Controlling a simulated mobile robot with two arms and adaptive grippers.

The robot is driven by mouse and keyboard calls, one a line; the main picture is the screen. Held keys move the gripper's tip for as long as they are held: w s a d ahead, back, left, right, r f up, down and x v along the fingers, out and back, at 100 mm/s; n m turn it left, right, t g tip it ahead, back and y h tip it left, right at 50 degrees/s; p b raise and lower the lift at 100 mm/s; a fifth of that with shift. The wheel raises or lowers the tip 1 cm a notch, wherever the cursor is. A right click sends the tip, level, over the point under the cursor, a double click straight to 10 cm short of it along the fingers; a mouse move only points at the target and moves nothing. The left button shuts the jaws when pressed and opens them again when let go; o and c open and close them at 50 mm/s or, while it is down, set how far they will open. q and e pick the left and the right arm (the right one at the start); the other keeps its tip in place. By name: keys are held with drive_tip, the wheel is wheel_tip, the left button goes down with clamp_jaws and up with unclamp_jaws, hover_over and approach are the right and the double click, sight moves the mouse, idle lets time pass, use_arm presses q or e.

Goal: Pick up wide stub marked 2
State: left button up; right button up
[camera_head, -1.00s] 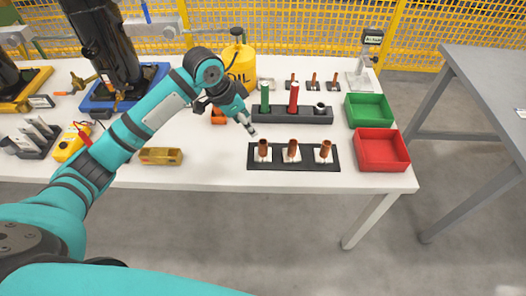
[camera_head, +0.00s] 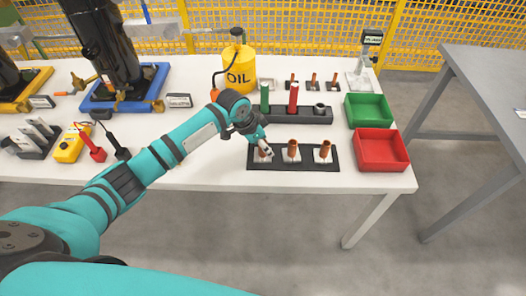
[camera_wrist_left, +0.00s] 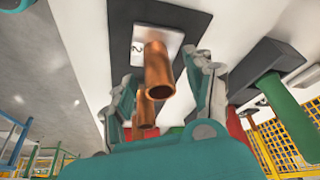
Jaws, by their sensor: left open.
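Three upright copper stubs stand on white square plates on a black rack (camera_head: 292,167) near the table's front edge. In the left wrist view the nearest copper stub (camera_wrist_left: 159,72) stands on a white plate (camera_wrist_left: 156,42) marked 2, between my open left fingers. My left gripper (camera_wrist_left: 166,80) has one finger on each side of it; contact cannot be told. In the head view the left gripper (camera_head: 264,151) is at the leftmost stub and partly hides it. The middle stub (camera_head: 292,149) and right stub (camera_head: 325,150) stand clear. My right gripper is out of view.
Behind the rack is a dark holder (camera_head: 275,115) with a green cylinder (camera_head: 264,96) and a red cylinder (camera_head: 293,97). A green bin (camera_head: 369,111) and a red bin (camera_head: 381,150) stand to the right. A yellow oil can (camera_head: 239,66) stands behind my arm.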

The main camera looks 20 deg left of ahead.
use_arm(q)
clamp_jaws()
idle(0.3)
drive_tip(key=shift+r, duration=0.1)
